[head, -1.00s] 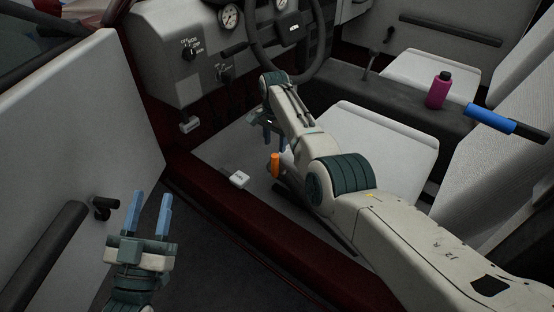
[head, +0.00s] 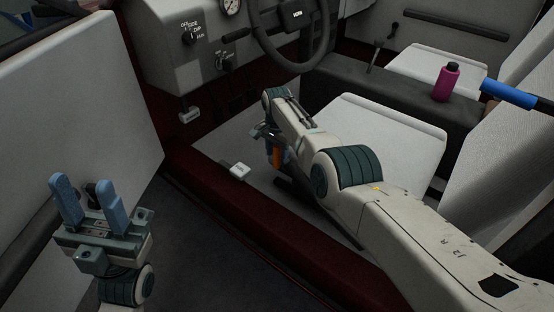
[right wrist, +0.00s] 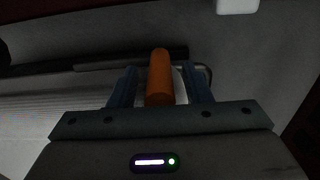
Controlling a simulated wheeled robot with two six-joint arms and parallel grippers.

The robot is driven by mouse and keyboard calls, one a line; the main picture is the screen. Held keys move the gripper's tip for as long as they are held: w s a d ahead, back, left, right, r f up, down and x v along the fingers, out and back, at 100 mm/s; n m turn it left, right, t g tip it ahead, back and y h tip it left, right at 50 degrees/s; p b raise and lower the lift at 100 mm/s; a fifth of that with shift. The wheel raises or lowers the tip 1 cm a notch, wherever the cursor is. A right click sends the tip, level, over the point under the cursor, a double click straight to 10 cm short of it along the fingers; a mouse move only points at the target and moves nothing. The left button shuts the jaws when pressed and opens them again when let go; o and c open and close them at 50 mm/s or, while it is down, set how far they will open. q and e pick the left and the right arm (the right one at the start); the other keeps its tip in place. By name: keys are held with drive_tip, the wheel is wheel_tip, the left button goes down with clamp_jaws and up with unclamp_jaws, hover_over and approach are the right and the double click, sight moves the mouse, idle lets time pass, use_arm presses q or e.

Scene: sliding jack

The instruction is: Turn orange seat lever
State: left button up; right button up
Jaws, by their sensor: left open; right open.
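The orange seat lever (head: 277,157) is at the side of the front seat, low near the door sill. In the right wrist view the lever (right wrist: 159,78) stands between the two blue fingers of my right gripper (right wrist: 160,88), with a finger on each side. The gripper is open around it; contact cannot be told. In the head view my right gripper (head: 275,150) is at the lever and partly hides it. My left gripper (head: 67,200) is open and empty at the lower left, in front of the open door.
The white front seat (head: 385,140) is right of the lever, partly behind my right arm. A small white box (head: 239,171) lies on the floor left of it. The dark red sill (head: 240,215) runs in front. A purple bottle (head: 446,83) stands on the console.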

drive_tip(key=shift+f, duration=0.5)
